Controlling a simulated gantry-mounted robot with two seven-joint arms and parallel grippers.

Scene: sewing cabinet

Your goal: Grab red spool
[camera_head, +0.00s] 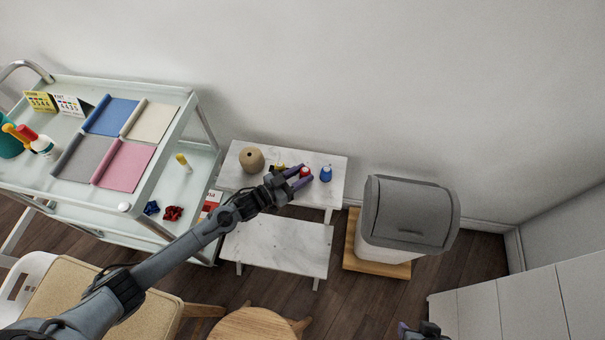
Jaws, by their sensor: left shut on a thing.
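The red spool (305,172) is on or just above the right part of the upper white marble shelf (234,178). Whether the spool touches the shelf is hard to tell. My right gripper (420,331) shows only in part at the bottom edge, and its jaws cannot be made out.
A blue spool (326,174) stands close to the right of the red one. A yellow spool (280,168) and a tan cone of thread (251,160) are to the left. A grey-lidded bin (408,213) stands to the right, a cart (150,205) to the left.

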